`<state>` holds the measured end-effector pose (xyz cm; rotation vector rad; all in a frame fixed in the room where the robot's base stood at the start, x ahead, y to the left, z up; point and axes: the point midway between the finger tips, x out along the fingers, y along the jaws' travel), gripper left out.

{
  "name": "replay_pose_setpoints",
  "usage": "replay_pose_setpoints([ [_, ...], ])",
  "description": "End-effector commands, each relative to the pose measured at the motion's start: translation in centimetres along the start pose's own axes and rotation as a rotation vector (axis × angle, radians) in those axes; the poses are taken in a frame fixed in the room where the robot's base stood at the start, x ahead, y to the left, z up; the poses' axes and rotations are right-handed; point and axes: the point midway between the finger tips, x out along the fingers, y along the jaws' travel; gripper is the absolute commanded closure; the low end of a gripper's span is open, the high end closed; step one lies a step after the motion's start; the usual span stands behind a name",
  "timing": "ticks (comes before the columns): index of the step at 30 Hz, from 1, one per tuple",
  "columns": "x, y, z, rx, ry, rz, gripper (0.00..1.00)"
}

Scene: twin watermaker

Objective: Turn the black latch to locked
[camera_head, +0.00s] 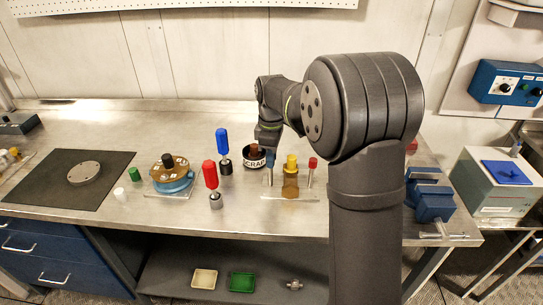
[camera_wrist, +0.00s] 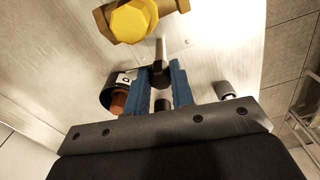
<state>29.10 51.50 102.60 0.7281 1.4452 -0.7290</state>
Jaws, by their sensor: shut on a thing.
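My gripper (camera_head: 269,178) reaches down at the left side of a brass fitting with a yellow hex top (camera_head: 290,163). The wrist view shows its blue fingers (camera_wrist: 164,88) closed around a small black piece with a grey stem (camera_wrist: 160,72), which I take to be the black latch. The fingers hide much of it, and its locked or unlocked position cannot be read. The yellow hex top (camera_wrist: 134,20) is just above the fingers in the wrist view. In the head view the latch is hidden behind my fingers.
A black SCRAP cup (camera_head: 256,164) stands close behind my gripper. A red-topped post (camera_head: 312,164) stands right of the fitting. Blue-handled (camera_head: 222,142) and red-handled (camera_head: 210,175) tools stand to the left, beyond them a round blue-based fixture (camera_head: 172,183). The front bench edge is clear.

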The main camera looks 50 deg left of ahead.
Motion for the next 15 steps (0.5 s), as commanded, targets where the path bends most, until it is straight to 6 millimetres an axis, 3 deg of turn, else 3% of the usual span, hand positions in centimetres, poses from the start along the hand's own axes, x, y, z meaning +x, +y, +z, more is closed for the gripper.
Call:
replay_pose_setpoints([
  [15,-0.08,-0.14,-0.05,0.473,0.001,0.001,1.00],
])
